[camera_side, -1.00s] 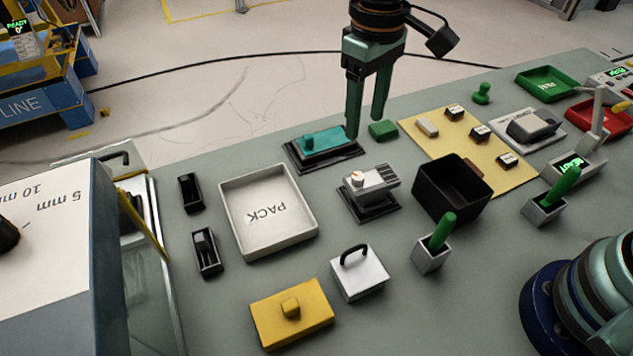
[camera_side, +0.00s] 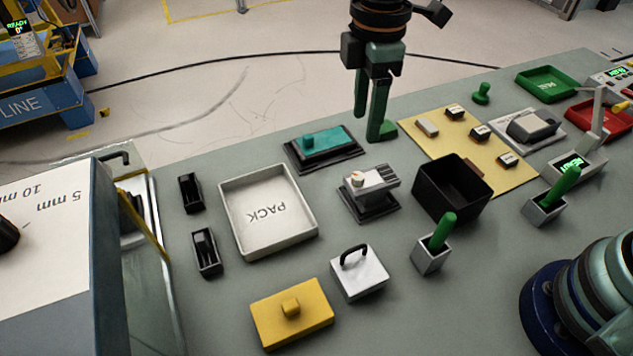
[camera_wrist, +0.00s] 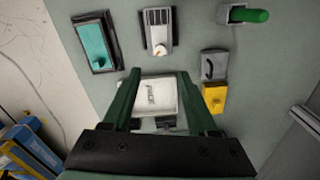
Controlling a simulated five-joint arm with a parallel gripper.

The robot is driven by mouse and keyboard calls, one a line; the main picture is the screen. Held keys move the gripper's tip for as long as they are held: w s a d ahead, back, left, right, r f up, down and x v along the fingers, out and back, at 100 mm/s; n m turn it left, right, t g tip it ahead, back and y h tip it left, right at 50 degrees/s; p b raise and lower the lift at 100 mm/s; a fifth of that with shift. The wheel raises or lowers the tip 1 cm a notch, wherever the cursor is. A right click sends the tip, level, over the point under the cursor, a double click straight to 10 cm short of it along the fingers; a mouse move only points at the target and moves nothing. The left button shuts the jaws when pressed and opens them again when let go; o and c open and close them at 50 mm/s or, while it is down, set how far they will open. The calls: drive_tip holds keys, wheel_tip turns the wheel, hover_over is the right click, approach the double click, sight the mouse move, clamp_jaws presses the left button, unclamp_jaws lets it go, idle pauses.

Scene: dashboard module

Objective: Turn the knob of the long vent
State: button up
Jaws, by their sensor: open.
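The long vent (camera_side: 369,190) is a pale grey slatted module on a dark base, mid-table in the side view. Its knob (camera_side: 357,180) is a small white dial with an orange mark, at the module's left end. In the wrist view the vent (camera_wrist: 158,18) stands upright at top centre, with the knob (camera_wrist: 158,50) at its lower end. My gripper (camera_side: 368,128) is open and empty, above and behind the vent in the side view. In the wrist view my gripper (camera_wrist: 158,75) has its fingers spread below the knob, apart from it.
A teal block with a peg (camera_side: 328,142) on a black base stands behind left of the vent. A white PACK tray (camera_side: 228,230) is to its left and a black bin (camera_side: 430,205) to its right.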

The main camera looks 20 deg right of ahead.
sight(358, 176)
drive_tip(key=shift+n, duration=0.3)
wheel_tip(358, 176, down, 12)
drive_tip(key=shift+f, duration=0.1)
idle(0.3)
clamp_jaws()
